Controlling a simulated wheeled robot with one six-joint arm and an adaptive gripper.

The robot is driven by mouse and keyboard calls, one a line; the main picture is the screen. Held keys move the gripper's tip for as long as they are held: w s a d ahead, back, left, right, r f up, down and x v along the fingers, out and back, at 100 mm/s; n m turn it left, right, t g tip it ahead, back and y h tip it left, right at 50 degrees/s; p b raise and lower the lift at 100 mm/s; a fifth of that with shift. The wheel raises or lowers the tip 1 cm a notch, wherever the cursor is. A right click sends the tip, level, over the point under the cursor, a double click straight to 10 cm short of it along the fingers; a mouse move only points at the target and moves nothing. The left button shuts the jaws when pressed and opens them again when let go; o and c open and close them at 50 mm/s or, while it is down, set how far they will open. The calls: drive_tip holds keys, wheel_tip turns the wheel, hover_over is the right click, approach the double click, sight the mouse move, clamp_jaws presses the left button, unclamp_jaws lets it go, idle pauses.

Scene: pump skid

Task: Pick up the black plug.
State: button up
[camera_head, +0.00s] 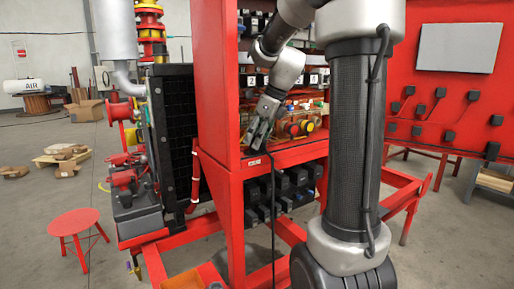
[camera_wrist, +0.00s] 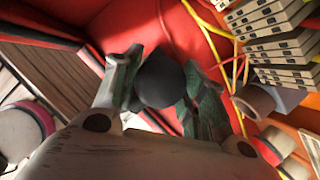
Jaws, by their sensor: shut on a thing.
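The black plug (camera_wrist: 160,80) shows in the wrist view as a dark rounded body between the two fingers of my gripper (camera_wrist: 162,85). The fingers are shut on it, one on each side. In the head view my gripper (camera_head: 257,132) reaches into the red cabinet at its left front edge, above the shelf. The plug is too small and too covered there to make out clearly. A black cable hangs down the cabinet front just below my gripper.
The red cabinet (camera_head: 222,90) surfaces lie close around my gripper. Colored round connectors (camera_head: 304,127) sit on the shelf to its right. Yellow and red wires (camera_wrist: 238,60) and stacked pale blocks (camera_wrist: 280,45) are near it. Black plugs (camera_head: 283,183) fill a row below the shelf.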

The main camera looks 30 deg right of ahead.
drive_tip(key=shift+r, duration=0.1)
wheel_tip(320, 180, up, 10)
drive_tip(key=shift+f, duration=0.25)
drive_tip(key=shift+r, duration=0.2)
idle(0.4)
